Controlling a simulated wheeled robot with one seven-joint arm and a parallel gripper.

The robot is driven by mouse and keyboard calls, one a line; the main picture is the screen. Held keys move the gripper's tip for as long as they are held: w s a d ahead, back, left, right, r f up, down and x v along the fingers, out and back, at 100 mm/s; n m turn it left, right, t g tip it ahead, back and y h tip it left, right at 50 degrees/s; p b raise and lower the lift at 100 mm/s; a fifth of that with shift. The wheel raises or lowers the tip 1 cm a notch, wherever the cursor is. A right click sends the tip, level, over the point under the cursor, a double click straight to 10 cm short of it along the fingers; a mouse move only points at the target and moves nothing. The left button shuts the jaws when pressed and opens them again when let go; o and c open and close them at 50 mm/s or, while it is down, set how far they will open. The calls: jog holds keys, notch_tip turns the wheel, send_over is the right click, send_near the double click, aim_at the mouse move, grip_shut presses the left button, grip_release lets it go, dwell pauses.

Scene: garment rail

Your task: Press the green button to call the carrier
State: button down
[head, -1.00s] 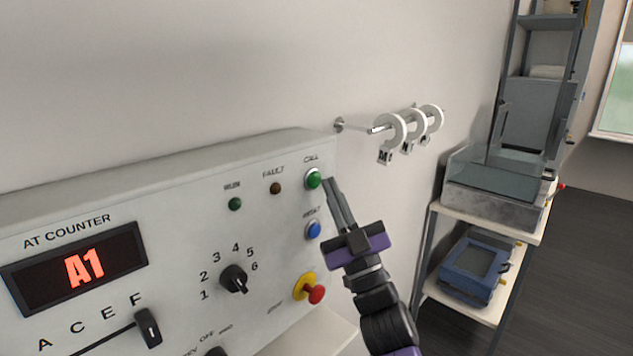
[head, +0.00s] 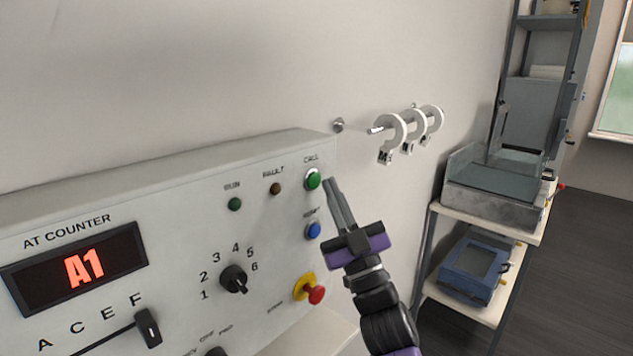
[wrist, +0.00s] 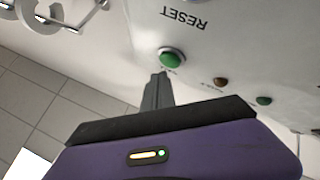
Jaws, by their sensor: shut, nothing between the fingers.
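The green button (head: 314,180), under the label CALL, is at the upper right corner of the grey control panel (head: 185,215). It also shows in the wrist view (wrist: 172,58). My gripper (head: 329,183) is shut and empty. Its fingertips are at the right of the green button in the head view and just below it in the wrist view (wrist: 160,76). I cannot tell whether they touch it. The counter display (head: 85,267) reads A1.
A blue RESET button (head: 313,230) and a red stop knob (head: 316,294) on yellow are below the green one. White hook rings (head: 407,130) hang on a wall rail right of the panel. A shelf cart (head: 490,212) stands farther right.

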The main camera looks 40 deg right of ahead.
jog(key=shift+w, duration=0.1)
dwell(0.4)
jog(key=shift+w, duration=0.3)
